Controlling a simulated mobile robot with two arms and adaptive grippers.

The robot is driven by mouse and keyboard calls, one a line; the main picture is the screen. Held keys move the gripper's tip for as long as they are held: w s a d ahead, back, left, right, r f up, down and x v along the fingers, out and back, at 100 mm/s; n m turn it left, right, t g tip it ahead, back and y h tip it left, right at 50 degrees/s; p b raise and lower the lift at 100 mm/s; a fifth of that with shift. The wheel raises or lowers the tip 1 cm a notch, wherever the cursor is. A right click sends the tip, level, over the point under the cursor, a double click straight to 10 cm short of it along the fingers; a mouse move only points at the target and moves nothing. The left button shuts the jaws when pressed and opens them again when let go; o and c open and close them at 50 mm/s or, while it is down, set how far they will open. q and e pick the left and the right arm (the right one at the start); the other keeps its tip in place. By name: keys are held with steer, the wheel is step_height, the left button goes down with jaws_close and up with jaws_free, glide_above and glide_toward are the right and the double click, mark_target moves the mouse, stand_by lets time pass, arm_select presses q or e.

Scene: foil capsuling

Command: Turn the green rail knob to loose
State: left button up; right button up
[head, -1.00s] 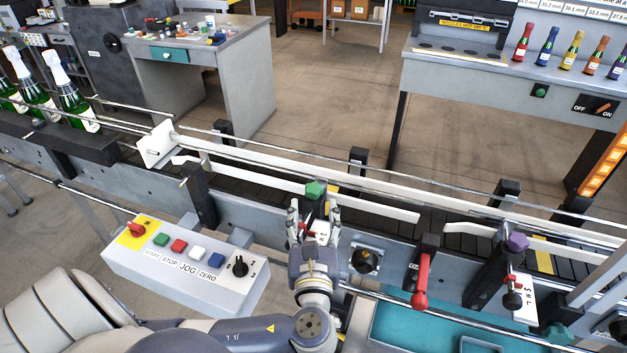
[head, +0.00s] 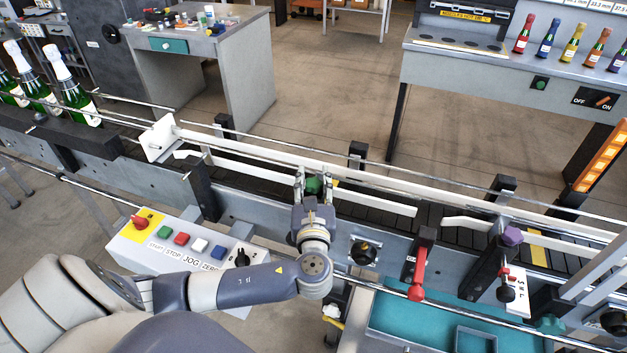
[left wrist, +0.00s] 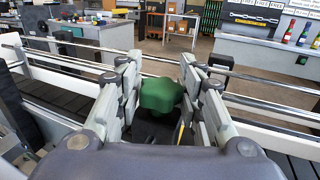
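The green rail knob (head: 314,185) sits on top of its post at the conveyor's near side. In the left wrist view the green knob (left wrist: 160,95) stands between the two fingers, with dark post below it. My left gripper (head: 314,180) reaches over the knob from the near side, its fingers on either side. In the left wrist view my left gripper (left wrist: 160,100) has its fingers apart, and small gaps show between them and the knob. The knob's pointer or markings are hidden by my gripper. My right gripper is not in view.
A control box (head: 190,245) with coloured buttons stands at left. A black knob (head: 363,252), a red lever (head: 417,275) and a purple knob (head: 512,236) lie right of my gripper. Green bottles (head: 78,100) stand at far left.

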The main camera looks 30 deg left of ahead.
arm_select(q)
steer(key=c, duration=0.3)
steer(key=shift+y, duration=0.3)
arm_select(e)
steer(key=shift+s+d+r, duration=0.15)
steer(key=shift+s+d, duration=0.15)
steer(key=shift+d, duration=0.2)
